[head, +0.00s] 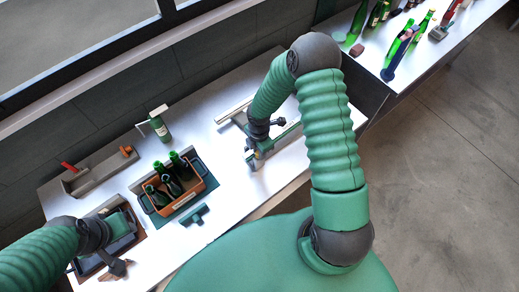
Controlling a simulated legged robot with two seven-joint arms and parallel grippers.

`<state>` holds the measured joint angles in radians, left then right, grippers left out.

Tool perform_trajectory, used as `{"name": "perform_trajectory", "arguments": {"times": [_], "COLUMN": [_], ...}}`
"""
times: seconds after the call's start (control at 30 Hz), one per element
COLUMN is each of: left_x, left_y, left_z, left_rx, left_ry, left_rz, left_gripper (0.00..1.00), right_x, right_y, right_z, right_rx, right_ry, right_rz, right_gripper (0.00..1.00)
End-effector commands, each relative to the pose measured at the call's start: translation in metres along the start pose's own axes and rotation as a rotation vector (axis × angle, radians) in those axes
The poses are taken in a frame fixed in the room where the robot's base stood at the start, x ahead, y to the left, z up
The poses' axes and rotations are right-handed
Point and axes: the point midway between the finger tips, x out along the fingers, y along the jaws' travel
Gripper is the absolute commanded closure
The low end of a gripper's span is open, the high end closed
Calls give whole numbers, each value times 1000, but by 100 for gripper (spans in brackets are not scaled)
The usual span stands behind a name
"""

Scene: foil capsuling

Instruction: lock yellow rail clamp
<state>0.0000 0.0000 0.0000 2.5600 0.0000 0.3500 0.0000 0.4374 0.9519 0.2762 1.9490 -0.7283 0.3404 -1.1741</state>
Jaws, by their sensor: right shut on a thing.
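My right gripper (256,150) reaches down over a rail fixture (287,131) on the white table, left of my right arm. It is shut at the near end of the fixture. A small yellowish part, which looks like the yellow rail clamp (258,155), shows at its fingertips; the fingers hide most of it. I cannot tell whether the clamp is locked. My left gripper (116,266) is at the lower left, over a dark tray (88,265). Its fingers are too small and dark to tell whether they are open.
An orange crate (185,210) with several green bottles stands on a dark mat between my grippers. A green T-shaped tool (194,216) lies in front of it. A second table (425,50) holds several bottles at upper right.

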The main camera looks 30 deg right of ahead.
Motion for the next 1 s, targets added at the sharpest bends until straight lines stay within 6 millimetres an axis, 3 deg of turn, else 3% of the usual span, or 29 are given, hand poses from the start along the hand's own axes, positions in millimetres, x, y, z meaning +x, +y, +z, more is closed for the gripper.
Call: {"name": "perform_trajectory", "arguments": {"times": [0.63,0.67,0.8,1.0], "left_x": [-3,-3,-2,-2], "left_y": [0,0,0,0], "left_z": [-1,-1,-1,-1], "left_rx": [0,0,0,0], "left_ry": [0,0,0,0], "left_rz": [0,0,0,0], "left_gripper": [64,64,64,64], "right_x": [-1,-1,-1,-1], "right_y": [4,4,2,0], "right_z": [-1,-1,-1,0], "right_rx": [-53,-53,-52,-51], "right_ry": [2,2,1,1], "right_rz": [10,10,6,4], "right_gripper": [100,72,54,54]}}
